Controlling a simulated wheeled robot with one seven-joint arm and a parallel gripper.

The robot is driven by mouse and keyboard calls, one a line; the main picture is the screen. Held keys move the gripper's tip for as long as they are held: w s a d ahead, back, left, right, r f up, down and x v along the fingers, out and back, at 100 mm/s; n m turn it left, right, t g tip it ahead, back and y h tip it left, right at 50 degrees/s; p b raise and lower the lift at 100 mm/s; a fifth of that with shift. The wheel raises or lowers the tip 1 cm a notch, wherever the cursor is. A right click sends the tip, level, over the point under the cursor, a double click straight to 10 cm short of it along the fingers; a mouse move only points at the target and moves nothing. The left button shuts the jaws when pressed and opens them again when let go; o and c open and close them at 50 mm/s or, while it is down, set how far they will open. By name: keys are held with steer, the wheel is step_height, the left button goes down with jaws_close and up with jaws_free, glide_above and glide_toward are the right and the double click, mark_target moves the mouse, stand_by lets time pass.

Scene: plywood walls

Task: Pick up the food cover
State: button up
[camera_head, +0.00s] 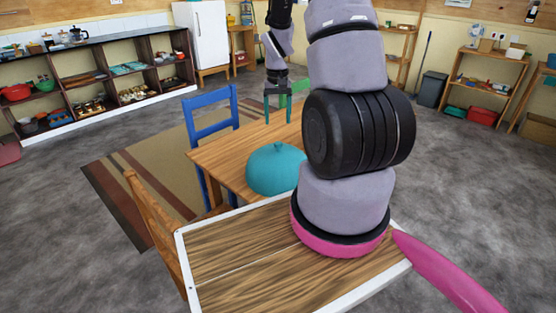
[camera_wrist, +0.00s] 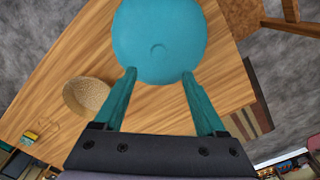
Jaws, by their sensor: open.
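The food cover (camera_head: 274,169) is a teal dome with a small knob on top, standing on the wooden table. In the wrist view the food cover (camera_wrist: 160,35) fills the top middle, with its knob mark near the centre. My gripper (camera_head: 277,103) shows above and beyond the food cover in the head view, pointing down. In the wrist view my gripper (camera_wrist: 159,78) has its two teal fingers spread apart, with nothing held between them. The fingertips overlap the near edge of the dome in the picture; I cannot tell whether they touch it.
The wooden table (camera_head: 235,158) has a blue chair (camera_head: 211,122) at its far left and a wooden chair (camera_head: 160,225) at its near left. A round woven bowl (camera_wrist: 87,96) lies on the table beside the cover. My arm hides the table's right part.

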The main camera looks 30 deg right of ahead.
mark_target(278, 143)
step_height(278, 143, down, 10)
steer(key=shift+s+r, duration=0.15)
steer(key=shift+r, duration=0.05)
stand_by(0.3)
jaws_close()
stand_by(1.2)
